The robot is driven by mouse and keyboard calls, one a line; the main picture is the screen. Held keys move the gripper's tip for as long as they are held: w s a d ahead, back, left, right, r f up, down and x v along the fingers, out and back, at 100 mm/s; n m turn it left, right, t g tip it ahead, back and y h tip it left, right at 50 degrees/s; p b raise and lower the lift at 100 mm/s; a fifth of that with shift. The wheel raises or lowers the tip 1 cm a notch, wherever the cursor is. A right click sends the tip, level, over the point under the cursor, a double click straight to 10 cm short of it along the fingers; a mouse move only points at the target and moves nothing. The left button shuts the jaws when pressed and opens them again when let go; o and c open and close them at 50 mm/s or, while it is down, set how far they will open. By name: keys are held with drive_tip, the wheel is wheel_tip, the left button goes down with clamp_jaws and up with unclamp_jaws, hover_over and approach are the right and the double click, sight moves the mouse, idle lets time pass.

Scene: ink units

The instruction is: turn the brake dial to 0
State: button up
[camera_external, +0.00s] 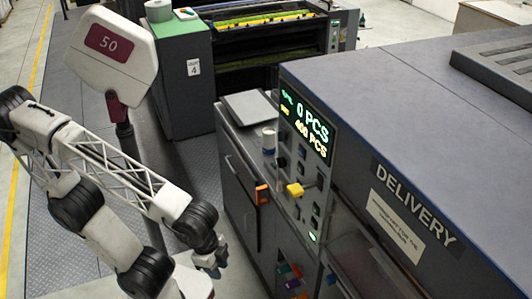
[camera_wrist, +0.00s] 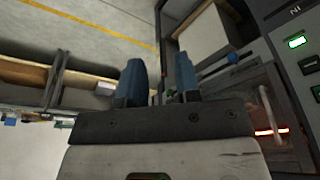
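The control panel (camera_external: 300,170) on the machine's side carries a yellow knob (camera_external: 295,190), a dark round knob (camera_external: 282,162) and several small switches. I cannot read which control is the brake dial. My gripper (camera_external: 212,262) is low and to the left of the panel, apart from it. In the wrist view its two blue-grey fingers (camera_wrist: 159,75) stand apart with nothing between them. A green-lit button (camera_wrist: 296,42) shows at the right edge of that view, right of the fingers.
The large delivery machine (camera_external: 410,120) fills the right side. A lit display (camera_external: 308,125) reads 0 PCS and 400 PCS. A dark cabinet (camera_external: 238,180) with an orange latch (camera_external: 262,194) stands left of the panel. Open floor (camera_external: 60,250) lies at the left.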

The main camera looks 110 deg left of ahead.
drive_tip(key=shift+o, duration=1.1)
drive_tip(key=shift+w+a, duration=0.15)
drive_tip(key=shift+a, duration=0.15)
drive_tip(key=o, duration=0.4)
drive_tip(key=w+a+f+n+t+y, duration=0.1)
drive_tip(key=w+a, duration=0.4)
drive_tip(key=a, duration=0.5)
drive_tip(key=shift+w+a+f+t+y, duration=0.2)
drive_tip(key=shift+t+y, duration=0.5)
drive_tip(key=shift+t, duration=0.5)
drive_tip(key=w+a+t+y, duration=0.1)
drive_tip(key=a+t+y, duration=0.2)
drive_tip(key=a, duration=0.9)
drive_tip(key=t+y, duration=0.4)
drive_tip(key=y, duration=0.3)
approach(278, 164)
drive_tip(key=shift+w+a+m, duration=0.4)
drive_tip(key=shift+w+a, duration=0.45)
drive_tip(key=shift+w+a, duration=0.1)
drive_tip(key=shift+w, duration=0.05)
drive_tip(key=shift+x, duration=3.75)
drive_tip(key=shift+a, duration=0.1)
